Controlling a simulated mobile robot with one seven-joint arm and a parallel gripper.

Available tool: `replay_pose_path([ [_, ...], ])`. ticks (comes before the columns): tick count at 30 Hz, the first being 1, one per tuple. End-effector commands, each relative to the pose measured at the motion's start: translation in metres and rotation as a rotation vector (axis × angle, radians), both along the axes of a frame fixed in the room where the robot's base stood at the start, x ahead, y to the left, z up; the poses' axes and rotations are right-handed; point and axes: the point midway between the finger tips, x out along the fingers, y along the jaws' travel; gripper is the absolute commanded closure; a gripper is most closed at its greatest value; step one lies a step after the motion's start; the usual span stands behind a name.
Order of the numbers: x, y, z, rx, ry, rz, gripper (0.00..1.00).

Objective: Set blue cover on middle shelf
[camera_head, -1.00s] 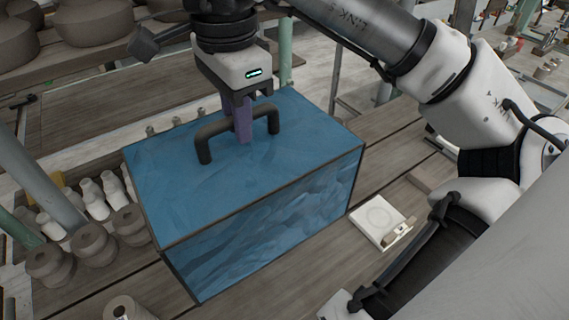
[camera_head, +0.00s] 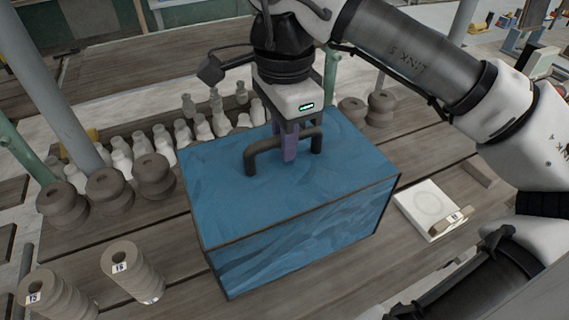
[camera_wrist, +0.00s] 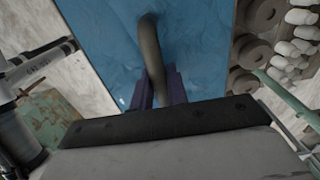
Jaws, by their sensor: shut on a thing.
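The blue cover (camera_head: 235,195) is a box shape with dark edges and a dark arched handle (camera_head: 263,143) on top. My gripper (camera_head: 290,152) is shut on the handle from above, with its purple fingers at the bar's middle. The cover is upright and over a grey wooden plank shelf (camera_head: 185,285); I cannot tell whether its bottom touches the planks. I cannot tell which shelf level this is. In the wrist view, the cover (camera_wrist: 95,35) and handle (camera_wrist: 149,45) lie between the fingers. The cover hides what is under and behind it.
Brown spools (camera_head: 108,187) and white bottles (camera_head: 145,147) stand left and behind the cover. Numbered spool stacks (camera_head: 128,268) stand front left. A white tile (camera_head: 425,209) lies to the right. Green and grey posts (camera_head: 50,85) rise at the left and back.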

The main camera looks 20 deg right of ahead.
Motion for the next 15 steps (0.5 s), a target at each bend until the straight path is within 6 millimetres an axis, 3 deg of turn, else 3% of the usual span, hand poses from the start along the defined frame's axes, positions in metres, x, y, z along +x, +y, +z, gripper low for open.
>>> replay_pose_path([
  [6, -0.001, 0.000, -0.036, 0.000, 0.001, -0.001, 1.00],
  [15, 0.000, 0.000, -0.036, 0.000, 0.000, 0.000, 1.00],
])
